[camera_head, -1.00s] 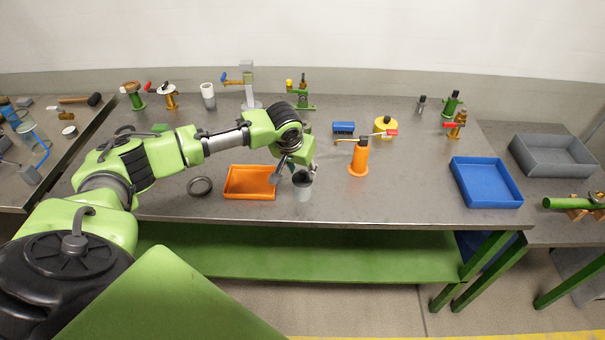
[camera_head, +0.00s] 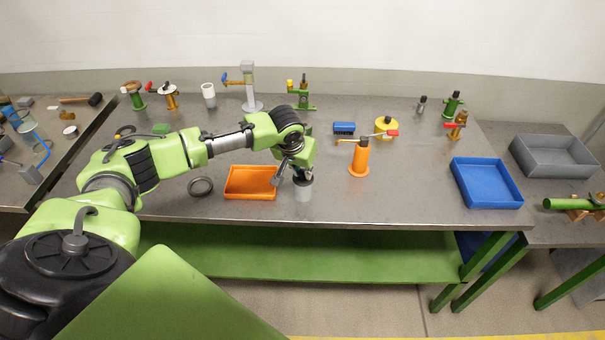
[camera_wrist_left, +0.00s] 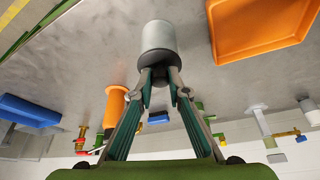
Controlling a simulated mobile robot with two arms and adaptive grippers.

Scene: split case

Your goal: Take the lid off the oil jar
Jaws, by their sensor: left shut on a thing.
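The oil jar (camera_head: 303,193) is a light grey upright cylinder near the front edge of the table, just right of the orange tray. In the left wrist view the jar (camera_wrist_left: 157,36) shows with its darker grey lid (camera_wrist_left: 160,59) at the end toward my fingers. My left gripper (camera_head: 301,176) is directly above the jar. In the wrist view the left gripper (camera_wrist_left: 160,78) is shut on the lid's small dark knob. The lid appears to touch the jar; a small gap cannot be told. My right gripper is not in view.
The orange tray (camera_head: 250,195) and a dark ring (camera_head: 200,186) lie left of the jar. An orange can-like object (camera_head: 359,160) stands to its right. A blue tray (camera_head: 486,196) sits at the table's right end. The front middle between jar and blue tray is clear.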

